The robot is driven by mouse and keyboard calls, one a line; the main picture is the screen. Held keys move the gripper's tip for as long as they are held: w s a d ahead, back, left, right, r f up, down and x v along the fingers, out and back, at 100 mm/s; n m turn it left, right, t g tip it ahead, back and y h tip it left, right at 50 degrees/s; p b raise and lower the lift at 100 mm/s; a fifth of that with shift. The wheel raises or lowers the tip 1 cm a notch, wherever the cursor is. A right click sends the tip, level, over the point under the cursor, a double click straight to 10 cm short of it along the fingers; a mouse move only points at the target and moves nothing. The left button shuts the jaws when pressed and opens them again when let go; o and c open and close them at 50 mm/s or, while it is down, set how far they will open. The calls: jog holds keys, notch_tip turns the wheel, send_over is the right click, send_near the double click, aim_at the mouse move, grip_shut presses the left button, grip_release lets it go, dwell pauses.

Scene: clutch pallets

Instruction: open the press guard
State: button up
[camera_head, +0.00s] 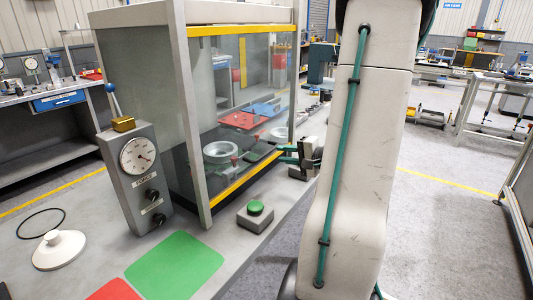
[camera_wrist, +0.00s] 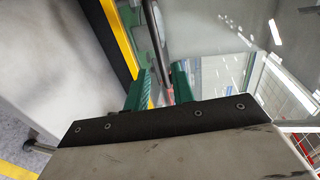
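The press guard (camera_head: 238,90) is a clear panel with yellow strips along its top and bottom edges, on the front of a grey press frame. It looks lowered, with its lower yellow strip (camera_head: 241,186) near the bench. My gripper (camera_head: 284,155) is at the right part of the guard, level with its lower half. In the wrist view, its two green fingers (camera_wrist: 160,82) are apart, with a thin metal bar (camera_wrist: 154,35) running between them. The bar looks like a guard handle; I cannot tell whether the fingers touch it. A yellow edge strip (camera_wrist: 120,38) shows left of the fingers.
A grey control box with a dial (camera_head: 138,155) stands left of the guard. A green push button (camera_head: 256,208) sits on the bench in front. Green (camera_head: 175,266) and red (camera_head: 114,290) mats lie nearer. Round metal parts and red and blue trays show behind the panel.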

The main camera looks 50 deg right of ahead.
aim_at(269, 152)
jog(key=x, duration=0.7)
jog(key=shift+a, duration=0.15)
jog(key=shift+s+r, duration=0.1)
grip_shut()
